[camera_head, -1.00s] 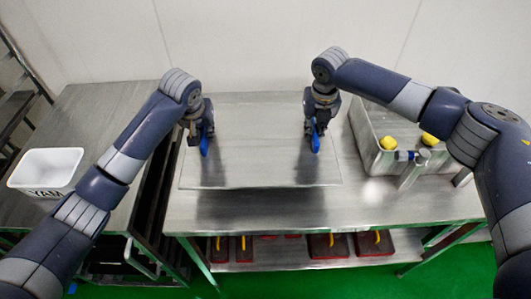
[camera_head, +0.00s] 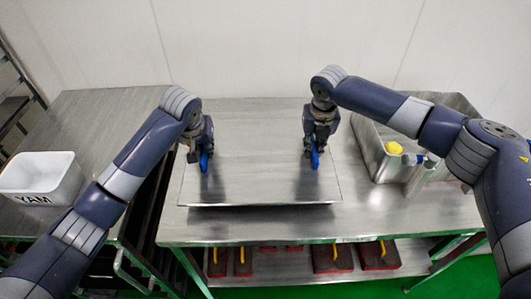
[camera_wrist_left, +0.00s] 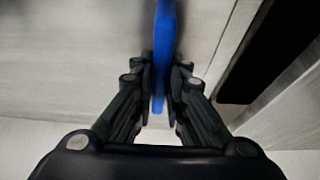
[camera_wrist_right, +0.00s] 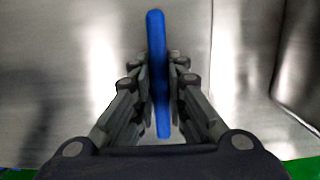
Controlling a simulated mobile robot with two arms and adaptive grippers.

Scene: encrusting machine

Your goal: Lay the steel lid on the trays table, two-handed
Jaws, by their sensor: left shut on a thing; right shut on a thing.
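The steel lid (camera_head: 255,165) is a flat, wide sheet with two blue handles. It is level over the trays table (camera_head: 260,227), with a thin dark line under its front edge; I cannot tell whether it touches the tabletop. My left gripper (camera_head: 205,160) is shut on the left blue handle (camera_wrist_left: 163,45), which stands between its fingers in the left wrist view. My right gripper (camera_head: 314,158) is shut on the right blue handle (camera_wrist_right: 156,40), as the right wrist view shows.
A steel bin (camera_head: 368,150) with a yellow item (camera_head: 393,148) stands close to the lid's right. A white YAM tub (camera_head: 40,180) sits on the left table (camera_head: 100,110), across a dark gap. Several red trays (camera_head: 332,257) lie on the lower shelf. The wall is behind.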

